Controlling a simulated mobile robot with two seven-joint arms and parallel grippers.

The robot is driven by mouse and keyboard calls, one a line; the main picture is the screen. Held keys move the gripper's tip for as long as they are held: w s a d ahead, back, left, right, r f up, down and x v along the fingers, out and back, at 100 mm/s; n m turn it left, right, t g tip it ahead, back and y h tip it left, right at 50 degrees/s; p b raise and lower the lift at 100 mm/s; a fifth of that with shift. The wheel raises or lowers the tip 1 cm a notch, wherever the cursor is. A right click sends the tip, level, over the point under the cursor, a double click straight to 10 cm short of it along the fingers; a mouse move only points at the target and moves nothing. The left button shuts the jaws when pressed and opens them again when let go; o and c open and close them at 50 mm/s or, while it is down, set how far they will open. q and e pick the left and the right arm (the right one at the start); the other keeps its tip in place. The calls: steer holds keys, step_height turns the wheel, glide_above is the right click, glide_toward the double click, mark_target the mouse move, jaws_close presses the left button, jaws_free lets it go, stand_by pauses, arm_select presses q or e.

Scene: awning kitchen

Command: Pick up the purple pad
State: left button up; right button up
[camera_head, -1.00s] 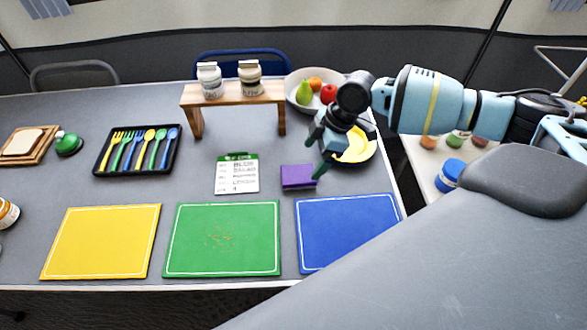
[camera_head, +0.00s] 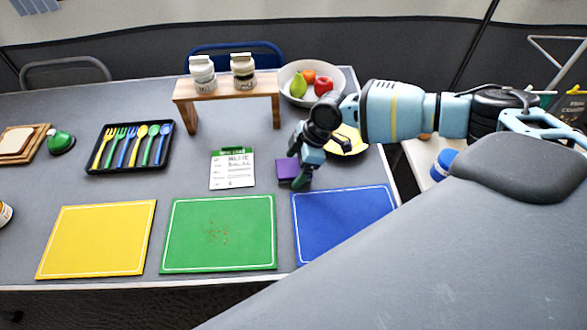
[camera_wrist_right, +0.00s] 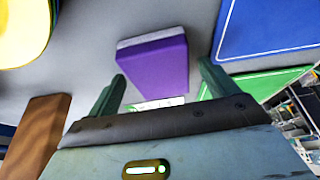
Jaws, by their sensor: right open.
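The purple pad (camera_head: 287,169) lies on the grey table just above the blue mat, partly covered by my right gripper in the head view. In the right wrist view the purple pad (camera_wrist_right: 154,64) shows whole or nearly so, with a light grey layer along one edge. My right gripper (camera_head: 298,180) is at the pad's right side in the head view. In the wrist view its two green fingers (camera_wrist_right: 160,82) are apart, one toward each side of the pad, with nothing held between them. My left gripper is not in view.
Blue (camera_head: 343,220), green (camera_head: 218,234) and yellow (camera_head: 97,238) mats lie in front. A yellow plate (camera_head: 352,142), a fruit bowl (camera_head: 337,76) and a wooden stand (camera_head: 185,93) are behind.

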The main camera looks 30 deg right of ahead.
mark_target(290, 167)
steer(key=c, duration=1.1)
steer(key=shift+o, duration=0.2)
steer(key=shift+r, duration=0.15)
steer(key=shift+r, duration=0.5)
step_height(290, 167, up, 2)
steer(key=shift+r, duration=0.1)
steer(key=s+d, duration=0.3)
steer(key=s, duration=0.1)
steer(key=s+d+r, duration=0.1)
steer(key=s+d, duration=0.2)
steer(key=s, duration=0.2)
steer(key=s+d, duration=0.3)
steer(key=s, duration=0.1)
steer(key=shift+s+r, duration=0.15)
steer(key=shift+r, duration=0.15)
